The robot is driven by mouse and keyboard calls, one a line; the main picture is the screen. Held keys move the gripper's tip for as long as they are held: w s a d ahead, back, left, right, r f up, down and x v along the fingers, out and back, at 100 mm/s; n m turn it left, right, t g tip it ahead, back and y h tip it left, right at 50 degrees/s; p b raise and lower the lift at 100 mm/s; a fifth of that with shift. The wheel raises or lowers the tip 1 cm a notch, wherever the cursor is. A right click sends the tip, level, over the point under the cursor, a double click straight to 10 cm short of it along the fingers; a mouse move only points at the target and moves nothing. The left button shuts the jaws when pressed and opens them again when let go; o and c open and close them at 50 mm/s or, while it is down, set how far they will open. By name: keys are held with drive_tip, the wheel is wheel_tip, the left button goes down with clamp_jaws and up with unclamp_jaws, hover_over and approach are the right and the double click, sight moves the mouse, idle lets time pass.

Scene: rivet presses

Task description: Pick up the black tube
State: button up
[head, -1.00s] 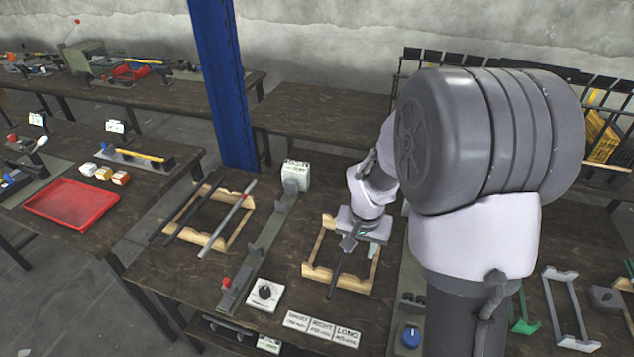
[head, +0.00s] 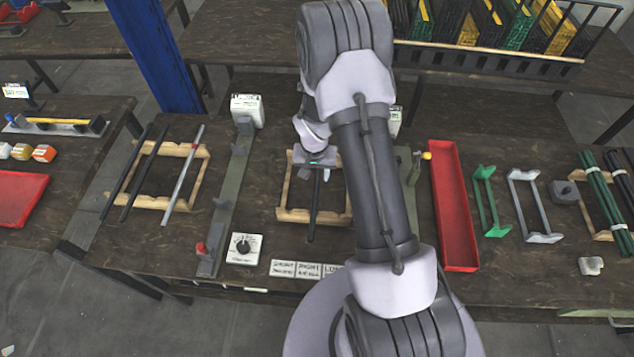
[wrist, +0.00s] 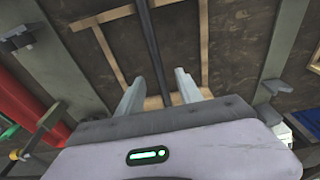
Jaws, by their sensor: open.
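A black tube (head: 314,208) lies lengthwise on a wooden rack (head: 283,190) in the middle of the bench, and its near end sticks out past the rack's front bar. My gripper (head: 318,163) is over the tube's far part and hides it there. In the wrist view my gripper (wrist: 158,92) is open, its two pale fingers apart. The black tube (wrist: 152,45) runs between them in the picture, with no contact visible. How far above the tube the fingers are, I cannot tell. Two more black tubes (head: 145,173) lie at the left wooden rack (head: 150,203).
A grey tube (head: 184,175) lies on the left rack. Label cards (head: 284,268) lie in front. A long red tray (head: 455,205) and green stand (head: 486,200) are to the right.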

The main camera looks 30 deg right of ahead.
sight(317, 180)
drive_tip(key=f, duration=0.3)
drive_tip(key=w+d+f, duration=0.1)
drive_tip(key=shift+f+b, duration=0.35)
drive_tip(key=shift+b, duration=0.05)
drive_tip(key=shift+r, duration=0.1)
clamp_jaws()
